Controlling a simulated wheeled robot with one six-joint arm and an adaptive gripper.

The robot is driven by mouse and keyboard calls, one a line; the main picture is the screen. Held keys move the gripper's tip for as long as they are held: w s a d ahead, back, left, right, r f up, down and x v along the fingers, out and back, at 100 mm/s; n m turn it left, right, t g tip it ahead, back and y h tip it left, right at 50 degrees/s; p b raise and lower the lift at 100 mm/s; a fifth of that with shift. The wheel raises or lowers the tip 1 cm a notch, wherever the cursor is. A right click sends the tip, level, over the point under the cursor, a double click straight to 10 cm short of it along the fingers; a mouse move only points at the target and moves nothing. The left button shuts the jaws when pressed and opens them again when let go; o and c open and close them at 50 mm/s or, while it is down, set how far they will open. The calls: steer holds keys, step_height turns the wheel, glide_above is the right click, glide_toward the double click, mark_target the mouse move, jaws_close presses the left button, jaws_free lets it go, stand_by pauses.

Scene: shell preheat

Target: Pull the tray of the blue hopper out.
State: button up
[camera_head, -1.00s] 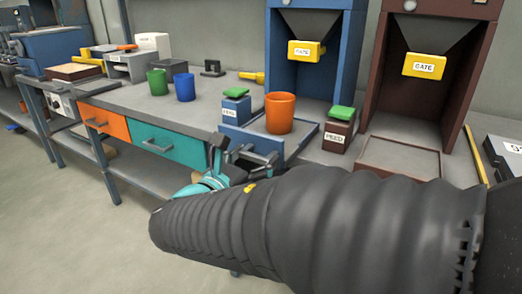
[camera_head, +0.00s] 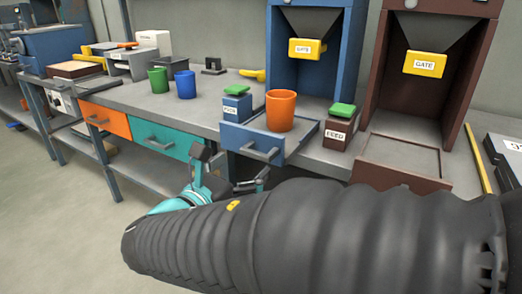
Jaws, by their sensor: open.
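The blue hopper (camera_head: 355,50) stands at the back of the bench with a yellow gate block (camera_head: 306,48) under its funnel. Its tray (camera_head: 308,140) sticks out in front of it, with a blue front panel and a grey bar handle (camera_head: 262,153). An orange cup (camera_head: 280,110) stands upright on the tray. My gripper (camera_head: 222,165) is open and empty, in front of and a little below left of the handle, apart from it. Its far parts are partly hidden by my arm.
A brown hopper (camera_head: 459,95) with its own tray (camera_head: 405,155) stands to the right. Small green-topped boxes (camera_head: 237,107) (camera_head: 339,130) flank the blue tray. Green (camera_head: 158,81) and blue (camera_head: 185,86) cups stand left. Orange (camera_head: 104,119) and teal (camera_head: 168,142) drawers are shut. Floor at left is clear.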

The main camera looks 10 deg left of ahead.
steer(key=v, duration=0.7)
steer(key=shift+s, duration=0.25)
steer(key=shift+a, duration=0.15)
steer(key=s+d+f+m+g+y, duration=0.2)
steer(key=s+d+f+m+g, duration=0.1)
steer(key=d+f+m+g, duration=0.35)
steer(key=s+d+f+m+g+y, duration=0.25)
steer(key=d+f+m+g, duration=0.2)
steer(key=f+m, duration=0.45)
steer(key=s+d+r+m+y, duration=0.1)
steer(key=d+r+m, duration=0.1)
steer(key=d+m, duration=0.6)
steer(key=s+d+r+m+y, duration=0.1)
steer(key=d+m, duration=0.7)
steer(key=d, duration=0.2)
steer(key=shift+d+r, duration=0.15)
steer(key=shift+r, duration=0.2)
steer(key=shift+y, duration=0.25)
